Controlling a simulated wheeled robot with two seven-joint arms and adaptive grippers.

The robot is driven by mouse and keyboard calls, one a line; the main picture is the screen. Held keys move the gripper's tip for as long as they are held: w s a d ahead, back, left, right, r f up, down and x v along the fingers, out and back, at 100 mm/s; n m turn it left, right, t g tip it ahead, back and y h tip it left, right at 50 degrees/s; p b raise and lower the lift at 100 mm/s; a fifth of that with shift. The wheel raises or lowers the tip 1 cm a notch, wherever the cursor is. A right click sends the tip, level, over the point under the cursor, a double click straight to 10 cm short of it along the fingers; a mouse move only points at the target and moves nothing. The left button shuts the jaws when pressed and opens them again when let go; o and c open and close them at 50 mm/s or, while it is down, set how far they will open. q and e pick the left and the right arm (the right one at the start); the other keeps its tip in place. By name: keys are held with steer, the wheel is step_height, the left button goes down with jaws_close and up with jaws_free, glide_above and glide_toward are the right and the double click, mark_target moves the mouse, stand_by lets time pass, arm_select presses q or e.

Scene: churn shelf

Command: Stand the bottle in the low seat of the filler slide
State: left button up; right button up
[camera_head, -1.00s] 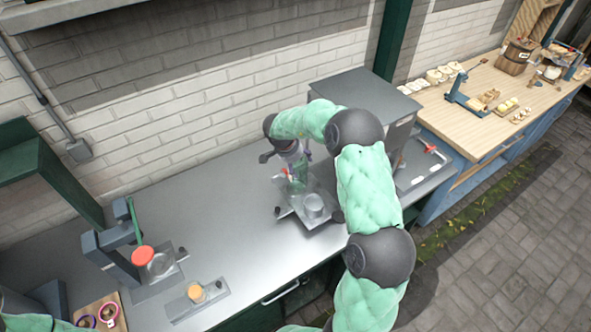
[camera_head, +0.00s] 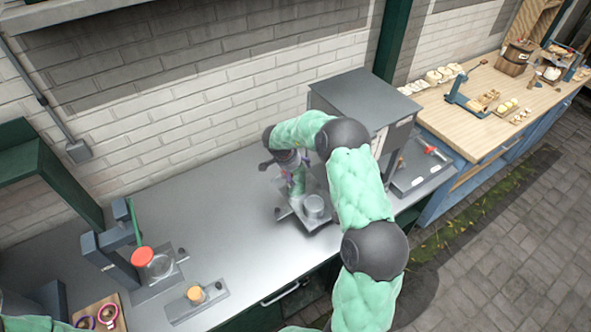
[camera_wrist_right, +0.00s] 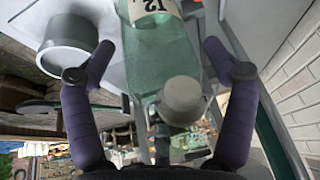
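The bottle (camera_head: 298,184) is pale green glass with a grey cap and a label. It is upright or nearly so, over the grey plate of the filler slide (camera_head: 287,215), beside a round grey cylinder (camera_head: 313,205). I cannot tell whether its base touches the plate. My right gripper (camera_head: 289,168) is around the bottle from above. In the right wrist view the purple fingers (camera_wrist_right: 158,60) are spread, with the bottle (camera_wrist_right: 160,62) between them and a gap on each side. The cylinder (camera_wrist_right: 68,42) shows left of the bottle there. My left gripper is out of view.
A grey box-shaped machine (camera_head: 365,98) stands behind on the right of the metal counter (camera_head: 215,215). At left are a press-like stand with a red-topped jar (camera_head: 142,257) and a plate with an orange-topped piece (camera_head: 196,294). The counter between is clear.

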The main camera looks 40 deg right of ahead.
stand_by(0.4)
steer(key=v, duration=1.2)
steer(key=shift+p, duration=0.4)
steer(key=shift+r, duration=0.1)
